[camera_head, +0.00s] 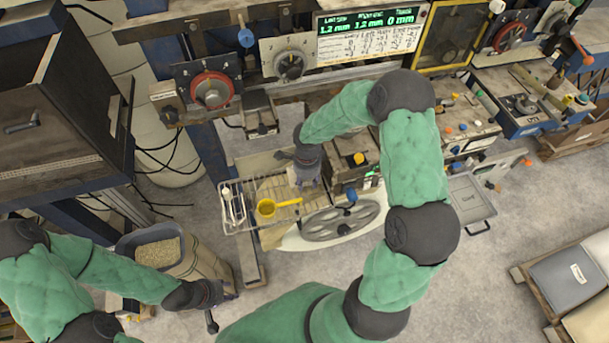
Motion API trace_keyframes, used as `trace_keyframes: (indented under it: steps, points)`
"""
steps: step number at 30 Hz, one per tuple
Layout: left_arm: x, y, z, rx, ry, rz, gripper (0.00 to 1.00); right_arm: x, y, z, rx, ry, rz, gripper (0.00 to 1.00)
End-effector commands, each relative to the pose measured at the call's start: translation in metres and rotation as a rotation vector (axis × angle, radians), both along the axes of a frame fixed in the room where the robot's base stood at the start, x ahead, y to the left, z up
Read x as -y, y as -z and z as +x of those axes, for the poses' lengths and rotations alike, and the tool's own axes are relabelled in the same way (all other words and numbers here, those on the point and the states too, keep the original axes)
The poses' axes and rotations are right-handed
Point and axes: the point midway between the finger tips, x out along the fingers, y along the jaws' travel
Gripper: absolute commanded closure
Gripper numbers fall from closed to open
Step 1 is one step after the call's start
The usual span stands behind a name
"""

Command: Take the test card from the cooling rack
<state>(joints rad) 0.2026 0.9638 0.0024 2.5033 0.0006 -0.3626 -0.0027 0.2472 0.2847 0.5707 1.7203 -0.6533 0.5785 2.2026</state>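The cooling rack, a wire rack (240,222), is near the middle of the view at the front of the bench. I cannot make out the test card clearly; it may be hidden under my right gripper. My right gripper (308,183) reaches down over the right back part of the rack. Its fingers are small and partly hidden by its own wrist, so I cannot tell whether they are open or hold anything. My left gripper (212,322) hangs at the lower left, away from the rack, beside a sack; its finger state is unclear.
A yellow scoop (266,208) lies on the rack. A grey handwheel (340,222) stands just right of it. Dials and a display (370,22) line the back. A bin of pellets (158,252) stands at the left. A grey tray (470,200) lies at the right.

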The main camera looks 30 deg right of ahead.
Motion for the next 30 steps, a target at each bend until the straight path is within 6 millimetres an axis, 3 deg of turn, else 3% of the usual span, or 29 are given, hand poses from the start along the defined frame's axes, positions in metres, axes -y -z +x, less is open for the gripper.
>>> trace_keyframes:
  steps: [7, 11, 23, 30]
  points:
    - [0.0, 0.0, 0.0, 0.0, 0.0, 0.0, 0.6, 0.0, 0.001, 0.0, 0.001, 0.0, 0.0, 0.65]
    - [0.0, 0.0, 0.0, 0.0, 0.0, 0.0, 0.6, 0.0, 0.001, 0.0, 0.001, 0.0, 0.0, 1.0]
    - [0.0, 0.0, 0.0, 0.0, 0.0, 0.0, 0.6, 0.0, 0.0, 0.001, 0.002, 0.0, -0.001, 1.0]
    - [0.0, -0.001, 0.0, 0.0, 0.0, 0.0, 0.6, 0.0, -0.015, 0.002, 0.005, -0.001, -0.002, 1.0]
